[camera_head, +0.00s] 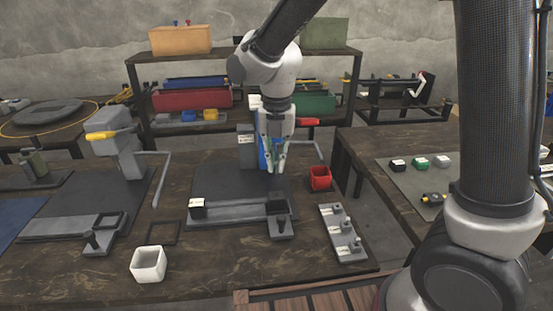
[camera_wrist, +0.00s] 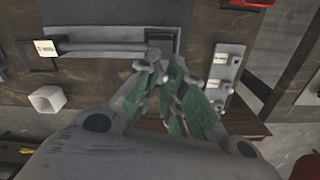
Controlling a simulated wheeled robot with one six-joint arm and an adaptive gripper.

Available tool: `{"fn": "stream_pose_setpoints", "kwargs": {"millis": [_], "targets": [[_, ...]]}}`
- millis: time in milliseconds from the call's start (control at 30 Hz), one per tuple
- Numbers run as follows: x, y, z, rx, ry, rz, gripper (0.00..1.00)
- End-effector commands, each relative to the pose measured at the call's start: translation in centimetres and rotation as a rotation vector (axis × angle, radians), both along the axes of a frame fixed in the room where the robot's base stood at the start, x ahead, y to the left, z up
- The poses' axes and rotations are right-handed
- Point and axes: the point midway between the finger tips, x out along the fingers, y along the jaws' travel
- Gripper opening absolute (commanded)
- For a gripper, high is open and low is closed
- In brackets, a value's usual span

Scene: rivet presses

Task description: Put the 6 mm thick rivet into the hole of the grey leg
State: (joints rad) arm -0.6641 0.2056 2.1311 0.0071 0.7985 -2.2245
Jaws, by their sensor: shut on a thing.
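My gripper (camera_head: 274,165) hangs in front of the press with the red handle, above the dark mat. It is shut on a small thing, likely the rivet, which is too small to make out. In the wrist view my gripper (camera_wrist: 161,66) has its green fingers close together, over the right end of a grey bar. That bar, likely the grey leg (camera_head: 235,211), lies across the front of the mat with a white-labelled block at its left end. It also shows in the wrist view (camera_wrist: 100,46). I cannot make out its hole.
A grey rack (camera_head: 342,233) with several small labelled holders stands at the right. A red cup (camera_head: 320,178) stands behind it. A white cup (camera_head: 148,264) stands at the front left. A second press (camera_head: 118,143) with a yellow handle is at the left.

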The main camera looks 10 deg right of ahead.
Motion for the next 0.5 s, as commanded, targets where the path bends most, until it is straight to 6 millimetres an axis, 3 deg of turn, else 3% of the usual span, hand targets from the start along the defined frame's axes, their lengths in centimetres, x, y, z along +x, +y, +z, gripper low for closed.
{"fn": "stream_pose_setpoints", "kwargs": {"millis": [267, 500], "targets": [[0.0, 0.0, -0.2, -0.003, 0.002, 0.0, 0.0], [0.0, 0.0, -2.2, -0.004, 0.002, 0.0, 0.0]]}}
